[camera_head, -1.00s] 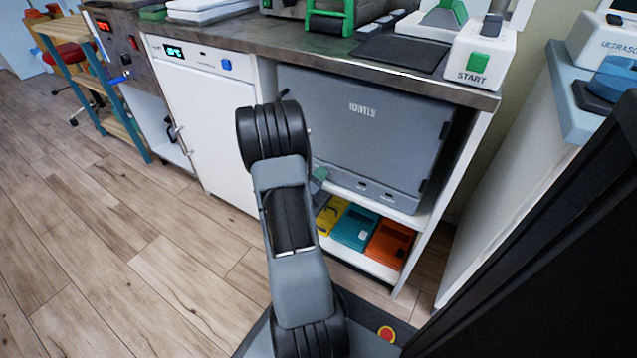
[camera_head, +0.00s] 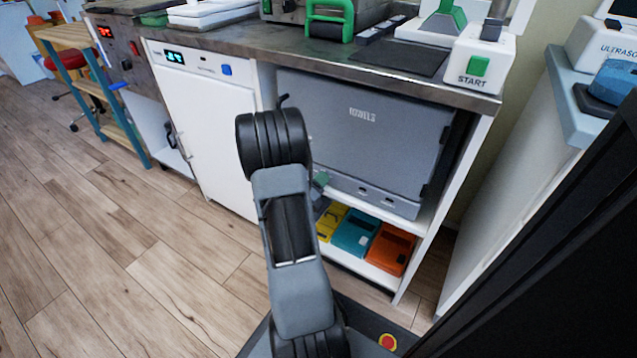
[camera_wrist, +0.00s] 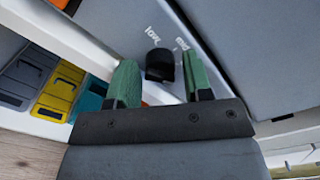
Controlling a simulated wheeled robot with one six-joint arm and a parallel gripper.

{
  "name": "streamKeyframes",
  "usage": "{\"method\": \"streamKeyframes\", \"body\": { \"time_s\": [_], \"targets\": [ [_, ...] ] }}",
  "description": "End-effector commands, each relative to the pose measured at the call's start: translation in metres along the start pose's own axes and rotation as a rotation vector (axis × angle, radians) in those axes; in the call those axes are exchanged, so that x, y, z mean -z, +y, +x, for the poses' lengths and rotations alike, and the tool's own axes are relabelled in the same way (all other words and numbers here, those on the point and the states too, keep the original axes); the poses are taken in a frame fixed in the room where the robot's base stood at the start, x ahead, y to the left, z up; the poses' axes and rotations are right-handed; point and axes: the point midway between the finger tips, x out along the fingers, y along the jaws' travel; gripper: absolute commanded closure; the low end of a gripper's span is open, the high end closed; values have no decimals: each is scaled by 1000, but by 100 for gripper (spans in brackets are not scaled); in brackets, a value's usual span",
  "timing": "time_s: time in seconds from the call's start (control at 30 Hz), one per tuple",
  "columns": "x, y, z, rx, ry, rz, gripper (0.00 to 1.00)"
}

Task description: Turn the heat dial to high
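The heat dial (camera_wrist: 160,65) is a black knob on a grey panel in the wrist view. My gripper (camera_wrist: 160,62) is open, with one green finger on each side of the dial. I see a gap at the left finger; whether the right finger touches is unclear. In the head view the grey towel cabinet (camera_head: 375,125) stands under the counter. My arm hides most of my gripper there, and only a bit of green finger (camera_head: 321,178) shows. The dial is hidden there.
Yellow (camera_head: 331,222), teal (camera_head: 356,232) and orange (camera_head: 390,249) boxes lie on the shelf below the cabinet. A white door with a display (camera_head: 205,125) stands to the left. The counter edge (camera_head: 400,82) runs above. Open floor lies to the left.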

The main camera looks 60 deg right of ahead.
Motion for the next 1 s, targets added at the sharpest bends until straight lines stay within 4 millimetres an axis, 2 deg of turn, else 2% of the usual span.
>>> {"method": "streamKeyframes", "body": {
  "time_s": [0.1,0.63,0.77,1.0],
  "targets": [
    [0,0,0,-1,0,-1,44],
    [-1,1,-1,-6,-1,-34,44],
    [-1,-2,-1,-7,1,-143,44],
    [-1,-7,0,-9,8,-459,44]
  ]
}}
